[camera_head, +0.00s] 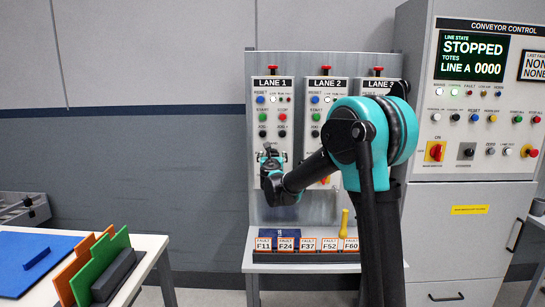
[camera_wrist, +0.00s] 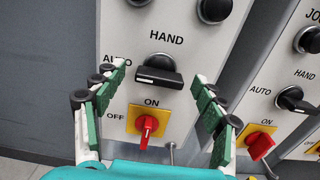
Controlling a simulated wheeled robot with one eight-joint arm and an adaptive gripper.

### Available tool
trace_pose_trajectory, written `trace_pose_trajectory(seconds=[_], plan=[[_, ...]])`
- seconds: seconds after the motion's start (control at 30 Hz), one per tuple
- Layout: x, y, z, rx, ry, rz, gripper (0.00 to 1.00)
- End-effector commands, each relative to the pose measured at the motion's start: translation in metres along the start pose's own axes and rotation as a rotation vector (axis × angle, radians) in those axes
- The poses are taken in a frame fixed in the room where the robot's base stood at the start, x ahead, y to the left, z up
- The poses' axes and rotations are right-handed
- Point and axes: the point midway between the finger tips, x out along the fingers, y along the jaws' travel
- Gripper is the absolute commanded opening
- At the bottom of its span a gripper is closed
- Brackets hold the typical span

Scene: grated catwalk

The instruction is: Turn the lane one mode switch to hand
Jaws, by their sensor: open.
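The lane one mode switch (camera_wrist: 158,72) is a black knob with a bar handle, below the word HAND and right of the word AUTO. Its bar lies about level, with a pale mark toward the AUTO side. My gripper (camera_wrist: 156,84) is open, its green-padded fingers spread left and right of the switch, with nothing between them held. I cannot tell how far the fingertips are from the panel. In the head view my gripper (camera_head: 268,156) is in front of the lane 1 panel (camera_head: 272,84), and the switch is hidden behind it.
A red-and-yellow ON/OFF switch (camera_wrist: 148,125) sits just below the mode switch. Black round buttons (camera_wrist: 153,4) are above. The lane two mode switch (camera_wrist: 293,98) is to the right. Fault cards (camera_head: 300,245) stand on a shelf below the panels. A conveyor control cabinet (camera_head: 470,195) stands right.

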Motion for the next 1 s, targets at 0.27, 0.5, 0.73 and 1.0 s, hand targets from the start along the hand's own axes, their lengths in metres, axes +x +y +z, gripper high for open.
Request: trace_pose_trajectory(seconds=[0.27,0.5,0.73,1.0], plan=[[0.0083,-0.0004,-0.0001,0.000,0.000,0.000,0.71],[0.0080,-0.0003,0.0000,0.000,0.000,0.000,0.58],[0.0079,-0.0002,0.0000,0.000,0.000,0.000,0.30],[0.0078,-0.0003,0.0000,0.011,0.000,0.000,0.21]])
